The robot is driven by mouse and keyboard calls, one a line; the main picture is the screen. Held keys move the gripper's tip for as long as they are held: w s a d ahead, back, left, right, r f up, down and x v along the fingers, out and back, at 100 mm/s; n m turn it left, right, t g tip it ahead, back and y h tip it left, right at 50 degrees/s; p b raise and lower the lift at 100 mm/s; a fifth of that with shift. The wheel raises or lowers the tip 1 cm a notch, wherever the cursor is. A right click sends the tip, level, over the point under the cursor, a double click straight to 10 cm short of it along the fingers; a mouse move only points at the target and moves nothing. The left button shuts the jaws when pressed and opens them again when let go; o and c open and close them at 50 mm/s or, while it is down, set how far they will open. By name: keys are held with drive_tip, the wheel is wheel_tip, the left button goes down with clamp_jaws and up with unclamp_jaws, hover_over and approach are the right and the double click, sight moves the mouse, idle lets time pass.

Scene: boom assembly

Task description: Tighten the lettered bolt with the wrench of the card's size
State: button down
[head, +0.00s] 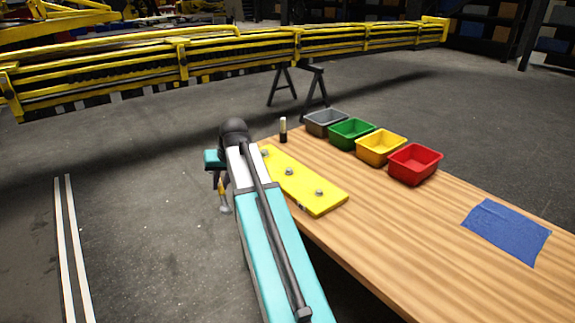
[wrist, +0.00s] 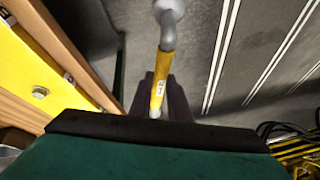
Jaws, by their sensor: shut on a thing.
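My gripper (head: 220,184) is shut on a wrench, off the left side of the bench. The wrench (wrist: 163,65) has a yellow handle and a grey head pointing away from my gripper (wrist: 160,95); a small label on the handle is unreadable. In the head view the wrench (head: 224,200) hangs below my gripper. A yellow plate (head: 304,186) on the bench carries bolts, including a near bolt (head: 319,192) and a middle bolt (head: 289,171). In the wrist view the plate (wrist: 22,62) and one bolt (wrist: 40,92) show at left. Letters are unreadable; I see no card.
The wooden bench (head: 400,235) holds grey (head: 325,122), green (head: 352,133), yellow (head: 381,147) and red bins (head: 415,163), and a blue patch (head: 507,232). A small black-and-white cylinder (head: 283,130) stands at the far edge. Open floor lies left; a yellow boom (head: 240,52) spans the back.

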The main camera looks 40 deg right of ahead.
drive_tip(key=s+d+m+h+p, duration=0.1)
drive_tip(key=s+d+m, duration=0.1)
drive_tip(key=d, duration=1)
drive_tip(key=s+d+f+m+h+p, duration=0.1)
drive_tip(key=s+d+m+p, duration=0.1)
drive_tip(key=d, duration=0.9)
drive_tip(key=shift+s+d+f+m, duration=0.15)
drive_tip(key=shift+s+d+m, duration=0.35)
drive_tip(key=shift+s, duration=0.65)
drive_tip(key=shift+a+f, duration=0.15)
drive_tip(key=shift+f, duration=0.05)
drive_tip(key=shift+f+b, duration=1.45)
drive_tip(key=shift+f, duration=0.8)
drive_tip(key=shift+a, duration=0.1)
drive_tip(key=shift+f+b, duration=0.6)
drive_tip(key=shift+f, duration=0.65)
drive_tip(key=shift+w+a, duration=0.1)
drive_tip(key=shift+a, duration=0.05)
drive_tip(key=shift+w+a+m+h, duration=0.2)
drive_tip(key=shift+m+h, duration=0.1)
drive_tip(key=shift+m, duration=0.1)
